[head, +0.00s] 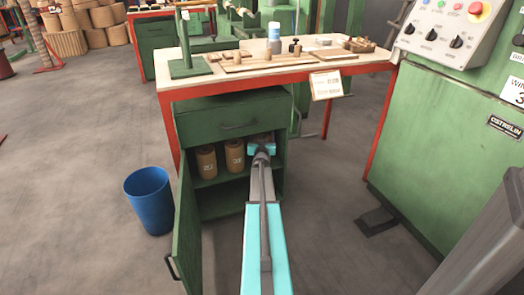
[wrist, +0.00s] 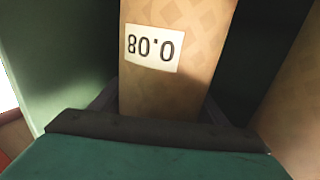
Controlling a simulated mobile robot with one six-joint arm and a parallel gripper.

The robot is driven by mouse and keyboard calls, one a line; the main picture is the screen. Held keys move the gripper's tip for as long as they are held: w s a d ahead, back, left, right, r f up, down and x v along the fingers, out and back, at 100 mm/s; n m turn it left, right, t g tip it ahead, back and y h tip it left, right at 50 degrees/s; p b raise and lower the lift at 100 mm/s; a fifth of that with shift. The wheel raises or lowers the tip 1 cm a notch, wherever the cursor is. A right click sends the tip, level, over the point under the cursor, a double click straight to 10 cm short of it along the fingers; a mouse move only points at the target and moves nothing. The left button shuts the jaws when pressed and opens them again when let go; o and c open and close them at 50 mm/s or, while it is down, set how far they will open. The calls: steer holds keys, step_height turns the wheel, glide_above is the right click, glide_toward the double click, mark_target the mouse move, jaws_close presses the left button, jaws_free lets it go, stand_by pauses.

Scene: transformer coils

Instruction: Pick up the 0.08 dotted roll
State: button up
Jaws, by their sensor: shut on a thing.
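A tan roll with a faint diamond-like pattern (wrist: 175,85) fills the middle of the wrist view. Its white label reads 0.08, upside down in that view. My gripper (wrist: 160,108) is shut on this roll, with one dark finger on each side. In the head view my gripper (head: 262,149) reaches into the open green cabinet at shelf height, to the right of two tan rolls. It mostly hides the held roll there. Whether the roll touches the shelf cannot be told.
Two other tan rolls (head: 206,163) (head: 234,157) stand on the cabinet shelf. The cabinet door (head: 187,225) hangs open at the left. A blue bin (head: 149,200) stands beside it. The red-framed workbench (head: 345,68) is above. A green machine (head: 450,140) stands at right.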

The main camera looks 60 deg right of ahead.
steer(key=shift+r, duration=0.2)
steer(key=shift+r+p, duration=0.6)
steer(key=shift+r, duration=0.3)
step_height(320, 180, up, 2)
steer(key=shift+r+p, duration=0.1)
steer(key=shift+p, duration=0.5)
steer(key=p+v, duration=0.3)
steer(key=v, duration=1.3)
steer(key=shift+r+p, duration=0.3)
steer(key=shift+s, duration=0.2)
